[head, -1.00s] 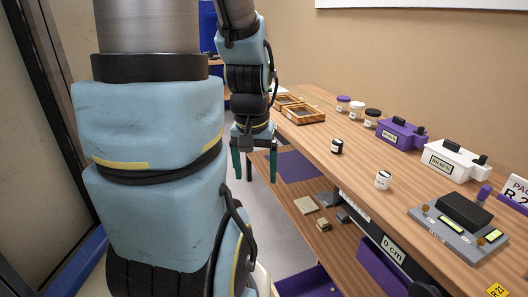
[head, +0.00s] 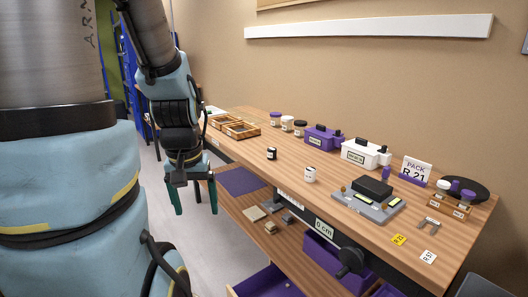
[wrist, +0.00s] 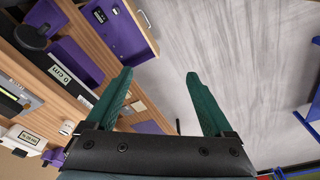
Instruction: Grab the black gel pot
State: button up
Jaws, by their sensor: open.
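The small black pot (head: 271,154) with a white label stands upright on the wooden workbench (head: 245,150), left of a similar white pot (head: 309,174). My gripper (head: 195,199) hangs fingers-down off the bench's left front edge, left of the black pot and apart from it. Its two green fingers are spread, with nothing between them. In the wrist view my gripper (wrist: 158,85) is open over bare floor. The white pot shows there at lower left (wrist: 67,127); I cannot make out the black pot in that view.
Jars, including a black-lidded one (head: 300,128), stand along the back beside a purple box (head: 322,138) and a white box (head: 365,152). A grey scale (head: 366,205) sits to the right. A lower shelf and open purple drawers (head: 268,284) lie below. Bench around the black pot is clear.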

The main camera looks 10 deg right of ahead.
aim_at(272, 152)
jog(key=i+j, duration=0.2)
jog(key=i, duration=0.25)
jog(key=i+j, duration=0.25)
jog(key=i, duration=0.15)
jog(key=i+j, duration=0.2)
jog(key=i, duration=0.25)
jog(key=i+j, duration=0.25)
jog(key=i, duration=0.15)
jog(key=i+j+z, duration=0.3)
jog(key=i+j, duration=0.15)
jog(key=i, duration=0.2)
jog(key=i+j+z, duration=0.25)
jog(key=i+j, duration=0.35)
jog(key=z, duration=0.7)
